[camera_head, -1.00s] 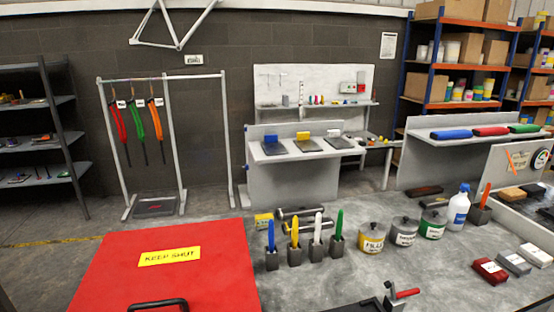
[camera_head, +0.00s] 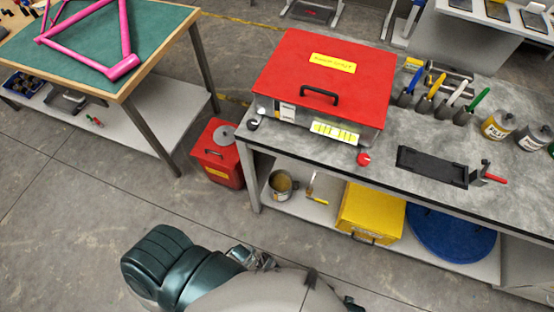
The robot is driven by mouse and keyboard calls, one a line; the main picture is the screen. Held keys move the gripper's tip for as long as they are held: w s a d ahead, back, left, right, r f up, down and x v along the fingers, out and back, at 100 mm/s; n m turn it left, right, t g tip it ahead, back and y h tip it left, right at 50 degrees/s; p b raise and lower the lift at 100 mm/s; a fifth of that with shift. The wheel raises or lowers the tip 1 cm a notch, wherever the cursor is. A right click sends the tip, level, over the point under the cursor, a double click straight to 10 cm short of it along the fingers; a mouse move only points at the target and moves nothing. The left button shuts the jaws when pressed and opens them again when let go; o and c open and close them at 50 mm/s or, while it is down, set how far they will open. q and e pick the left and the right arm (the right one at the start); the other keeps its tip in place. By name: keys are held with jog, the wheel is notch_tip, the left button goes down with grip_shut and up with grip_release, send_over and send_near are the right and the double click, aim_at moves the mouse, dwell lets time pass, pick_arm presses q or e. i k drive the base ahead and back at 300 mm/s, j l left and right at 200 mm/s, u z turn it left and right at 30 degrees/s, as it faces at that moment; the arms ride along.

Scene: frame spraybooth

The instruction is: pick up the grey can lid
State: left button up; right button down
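A flat round grey disc (camera_head: 225,135), which looks like a can lid, lies on top of a red bin (camera_head: 218,168) on the floor, between the two benches. An open can (camera_head: 281,184) stands on the lower shelf of the grey bench, to the right of the red bin. Part of my own arm shows at the bottom middle. A small metallic part (camera_head: 252,258) shows past it and may be my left gripper; its fingers are mostly hidden, well below and apart from the disc. My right gripper is not in view.
A red case (camera_head: 335,70) sits on the grey bench. A brush, a yellow box (camera_head: 371,212) and a blue round thing (camera_head: 450,234) are on its lower shelf. A green-topped bench (camera_head: 165,30) with a pink frame stands at the left.

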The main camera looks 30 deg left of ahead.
aim_at(224, 135)
jog(key=k+u, duration=0.2)
jog(key=u, duration=0.15)
jog(key=k+j+u, duration=0.1)
jog(key=u, duration=0.25)
jog(key=k, duration=0.1)
